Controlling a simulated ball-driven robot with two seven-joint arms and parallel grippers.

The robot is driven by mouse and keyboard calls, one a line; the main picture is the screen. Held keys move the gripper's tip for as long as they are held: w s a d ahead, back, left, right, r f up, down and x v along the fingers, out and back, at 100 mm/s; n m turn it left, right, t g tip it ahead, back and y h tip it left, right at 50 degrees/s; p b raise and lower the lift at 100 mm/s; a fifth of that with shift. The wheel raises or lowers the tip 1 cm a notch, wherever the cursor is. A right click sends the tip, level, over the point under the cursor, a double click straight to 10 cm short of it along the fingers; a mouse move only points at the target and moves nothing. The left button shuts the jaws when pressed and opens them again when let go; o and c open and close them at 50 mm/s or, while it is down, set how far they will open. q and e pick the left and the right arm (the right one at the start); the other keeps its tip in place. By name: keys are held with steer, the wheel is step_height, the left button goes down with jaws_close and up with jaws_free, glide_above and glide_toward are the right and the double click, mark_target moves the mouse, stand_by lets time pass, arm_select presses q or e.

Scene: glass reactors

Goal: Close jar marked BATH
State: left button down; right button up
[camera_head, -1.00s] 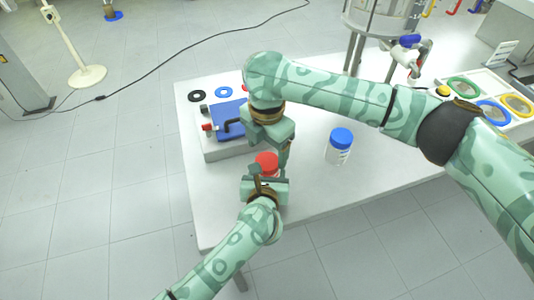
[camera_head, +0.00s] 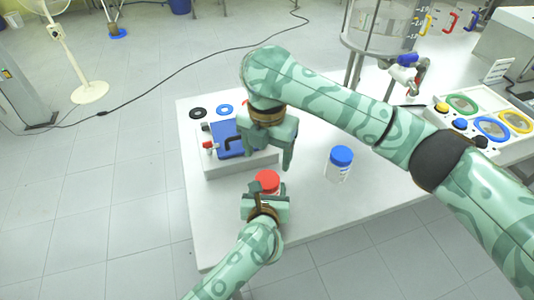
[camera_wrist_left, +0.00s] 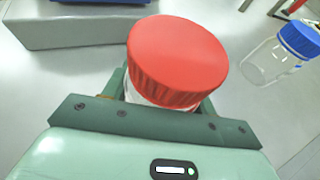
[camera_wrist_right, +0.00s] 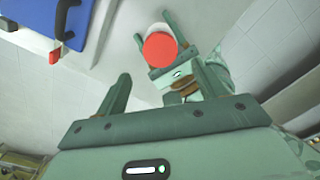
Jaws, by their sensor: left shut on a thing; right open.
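A jar with a red lid (camera_head: 267,180) stands near the table's front left. Its lid fills the middle of the left wrist view (camera_wrist_left: 177,55), sitting on the jar top with a little of the pale body below. My left gripper (camera_head: 266,194) is shut around the jar's body, below the lid. My right gripper (camera_head: 275,163) is open and empty, above and just behind the red lid, apart from it. The red lid also shows beyond its fingers in the right wrist view (camera_wrist_right: 160,47). A jar with a blue lid (camera_head: 340,160) stands to the right. No BATH marking is legible.
A pale block (camera_head: 215,168) carrying a blue panel (camera_head: 228,138) stands behind and left. Black and blue rings (camera_head: 225,109) lie behind it. A glass reactor (camera_head: 384,25) stands at the back; a tray with coloured rings (camera_head: 500,145) is at the right. The front right tabletop is clear.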

mark_target(267, 179)
steer(key=shift+f, duration=0.15)
steer(key=shift+f, duration=3.9)
steer(key=c, duration=1)
steer(key=m, duration=0.3)
steer(key=o, duration=1.1)
steer(key=shift+r, duration=2.25)
